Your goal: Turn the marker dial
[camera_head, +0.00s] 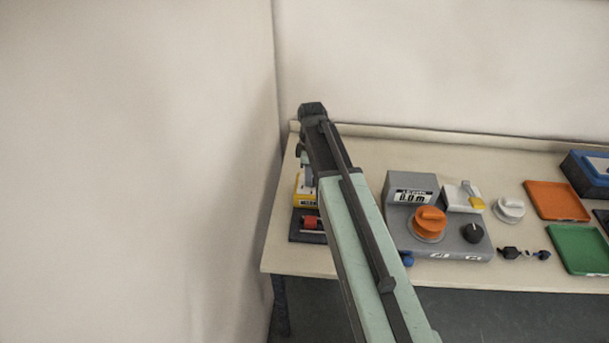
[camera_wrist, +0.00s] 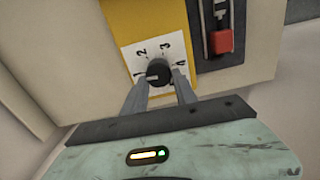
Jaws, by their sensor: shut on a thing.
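The marker dial (camera_wrist: 158,73) is a small round black knob with a light pointer line, on a white plate (camera_wrist: 150,53) with numbers around it. The plate sits on a yellow block (camera_wrist: 150,15). In the wrist view my gripper (camera_wrist: 160,80) has its two grey fingers on either side of the dial, shut on it. The pointer line lies roughly toward the left side of the plate. In the head view my arm covers most of the yellow block (camera_head: 306,190) at the table's left end, and the dial is hidden there.
A dark base with a red block (camera_wrist: 219,42) stands beside the yellow block. On the table, a grey device (camera_head: 410,225) has an orange knob (camera_head: 430,220) and a black knob (camera_head: 472,233). Orange (camera_head: 556,200) and green (camera_head: 580,248) trays lie at the right. A wall is close at left.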

